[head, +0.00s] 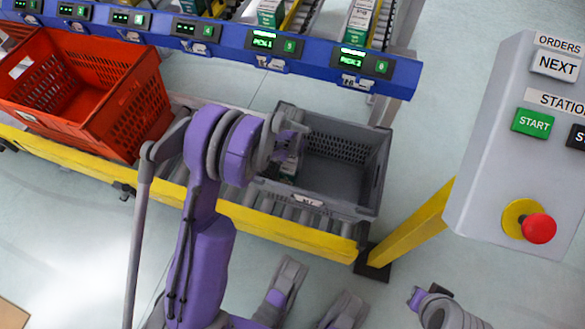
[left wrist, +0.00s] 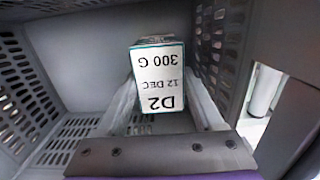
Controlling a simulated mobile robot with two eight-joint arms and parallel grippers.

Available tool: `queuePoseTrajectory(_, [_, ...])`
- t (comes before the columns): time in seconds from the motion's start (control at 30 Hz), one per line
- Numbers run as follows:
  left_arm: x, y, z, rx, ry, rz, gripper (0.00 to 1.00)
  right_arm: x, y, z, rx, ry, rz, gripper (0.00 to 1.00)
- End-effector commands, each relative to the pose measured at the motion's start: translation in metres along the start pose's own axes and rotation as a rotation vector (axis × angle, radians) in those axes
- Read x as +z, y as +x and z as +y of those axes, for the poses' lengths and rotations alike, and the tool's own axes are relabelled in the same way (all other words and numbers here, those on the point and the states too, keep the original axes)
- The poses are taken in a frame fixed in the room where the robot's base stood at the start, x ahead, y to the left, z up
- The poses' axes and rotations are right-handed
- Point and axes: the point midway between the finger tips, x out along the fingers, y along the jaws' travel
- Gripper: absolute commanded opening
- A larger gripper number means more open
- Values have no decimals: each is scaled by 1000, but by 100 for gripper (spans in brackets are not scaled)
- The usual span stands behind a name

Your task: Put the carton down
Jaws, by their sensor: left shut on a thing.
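The carton (head: 288,167), white and green, is partly hidden by my left gripper (head: 291,148), which reaches into the left part of the grey tote (head: 346,205). In the left wrist view, the carton (left wrist: 158,78) shows a white label reading D2, 12 DEC, 300 G, upside down. My left gripper (left wrist: 160,105) is shut on it, with a finger on either side. The carton is inside the tote walls; I cannot tell whether its underside touches the tote floor. My right gripper's fingers do not show.
The rest of the grey tote floor looks clear. A red-orange tote (head: 100,110) stands to the left on the yellow-edged roller conveyor (head: 280,228). A blue rack rail (head: 225,40) with green displays runs behind. A button panel (head: 530,150) stands at right.

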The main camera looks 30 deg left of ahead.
Motion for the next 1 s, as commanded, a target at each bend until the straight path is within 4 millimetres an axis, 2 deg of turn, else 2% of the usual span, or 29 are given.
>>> queuePoseTrajectory(0.23, [-2,33,0,0,0,-1,0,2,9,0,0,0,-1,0])
queuePoseTrajectory(0.73, [-2,42,0,-1,0,-1,0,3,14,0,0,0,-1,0])
queuePoseTrajectory(0.77, [-2,41,0,-1,0,-1,72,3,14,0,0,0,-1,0])
queuePoseTrajectory(0.9, [-2,41,0,-1,0,-1,97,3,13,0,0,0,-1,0])
queuePoseTrajectory(1.0, [-2,41,0,-1,0,-1,98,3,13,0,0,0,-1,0])
